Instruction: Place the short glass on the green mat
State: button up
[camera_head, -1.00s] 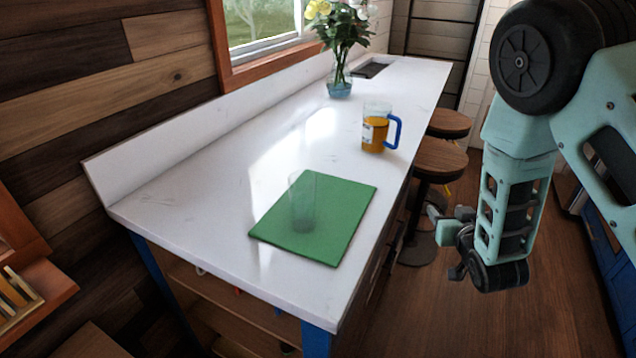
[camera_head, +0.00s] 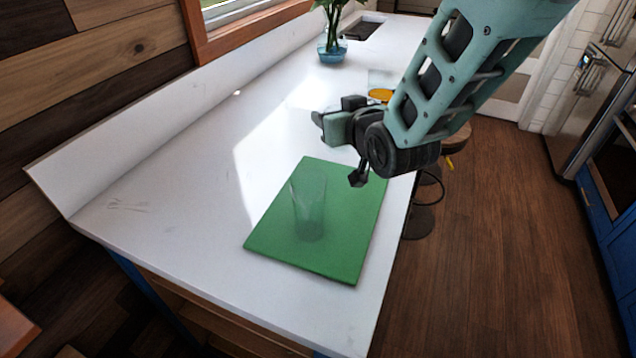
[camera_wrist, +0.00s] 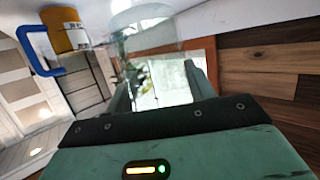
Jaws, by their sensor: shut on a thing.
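The green mat (camera_head: 345,245) lies flat near the front end of the white counter. A clear, tall-looking glass (camera_head: 309,215) stands upright on it.
A flower vase (camera_head: 332,48) stands farther back. The counter left of the mat is clear.

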notch_tip(320, 180, down, 9)
jog(key=p, duration=0.2)
jog(key=shift+p, duration=0.4)
jog(key=shift+f, duration=0.35)
jog(key=shift+f, duration=0.15)
jog(key=o, duration=1.2)
jog(key=shift+c, duration=0.2)
